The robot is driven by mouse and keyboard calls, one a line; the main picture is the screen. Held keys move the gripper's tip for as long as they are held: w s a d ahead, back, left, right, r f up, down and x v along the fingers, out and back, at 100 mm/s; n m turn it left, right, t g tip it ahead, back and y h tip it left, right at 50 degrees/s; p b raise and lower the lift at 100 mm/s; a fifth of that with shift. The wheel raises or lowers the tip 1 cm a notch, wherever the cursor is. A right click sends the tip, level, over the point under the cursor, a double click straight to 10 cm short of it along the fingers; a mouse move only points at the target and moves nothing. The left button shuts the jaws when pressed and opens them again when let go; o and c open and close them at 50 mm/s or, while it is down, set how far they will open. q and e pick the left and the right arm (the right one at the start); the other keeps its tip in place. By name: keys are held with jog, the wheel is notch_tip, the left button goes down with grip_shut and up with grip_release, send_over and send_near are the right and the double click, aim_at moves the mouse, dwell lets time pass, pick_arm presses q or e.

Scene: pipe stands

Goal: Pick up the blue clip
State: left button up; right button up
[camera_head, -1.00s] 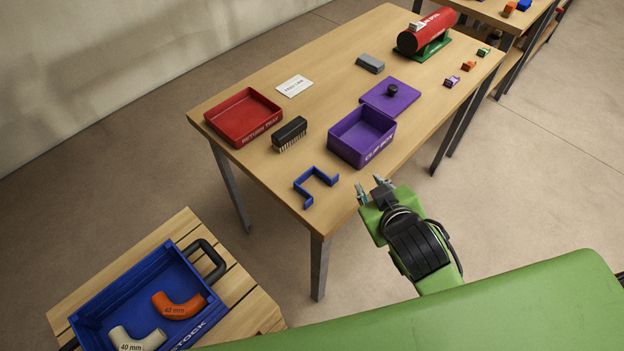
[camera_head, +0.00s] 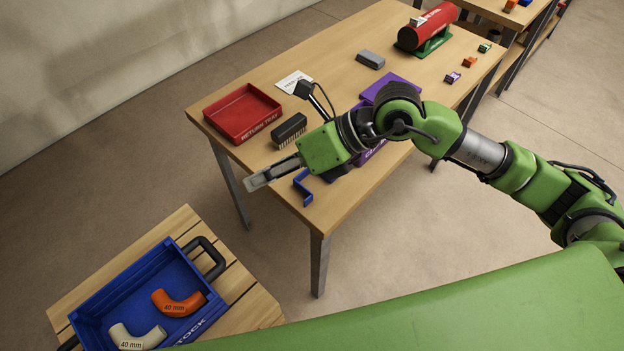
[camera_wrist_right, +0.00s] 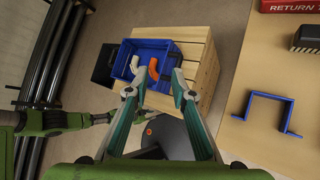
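The blue clip (camera_head: 304,187), a U-shaped bracket, lies on the table's near left corner, partly hidden by my right gripper and wrist in the head view. It shows whole in the right wrist view (camera_wrist_right: 268,113), lying to the right of the fingers. My right gripper (camera_head: 259,181) reaches across above it, with its fingertips to the left of the clip. In the right wrist view my right gripper's fingers (camera_wrist_right: 155,88) stand apart with nothing between them. A green arm of mine enters at left there; its gripper end is not clear.
The red return tray (camera_head: 244,112) and black brush (camera_head: 289,129) lie behind the clip. A blue stock crate (camera_head: 189,292) with pipe elbows stands on a wooden pallet at lower left.

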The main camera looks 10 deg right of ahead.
aim_at(296, 180)
jog(key=w+d+f+t+h, duration=0.1)
jog(key=w+d+f+h, duration=0.2)
jog(key=d, duration=0.5)
jog(key=w+d+f+t+h, duration=0.15)
jog(key=w+d+h, duration=0.3)
jog(key=d, duration=0.45)
jog(key=shift+m+g+h, duration=0.25)
jog(key=shift+m+g, duration=0.15)
jog(key=shift+g, duration=0.05)
jog(key=x, duration=0.2)
jog(key=p+x, duration=0.1)
jog(key=x, duration=0.2)
jog(key=p+x, duration=0.1)
jog(key=x, duration=0.1)
jog(key=shift+s+f, duration=0.2)
jog(key=shift+f, duration=0.25)
jog(key=shift+a+f, duration=0.1)
jog(key=shift+f, duration=0.2)
jog(key=shift+w+a+f+p, duration=0.2)
jog(key=shift+w+f+p, duration=0.1)
jog(key=shift+f+p, duration=0.1)
jog(key=p+x, duration=0.1)
jog(key=x, duration=0.2)
jog(key=shift+w+a+f, duration=0.15)
jog(key=shift+w+a, duration=0.05)
jog(key=shift+w+f, duration=0.15)
jog(key=shift+f, duration=0.3)
grip_shut()
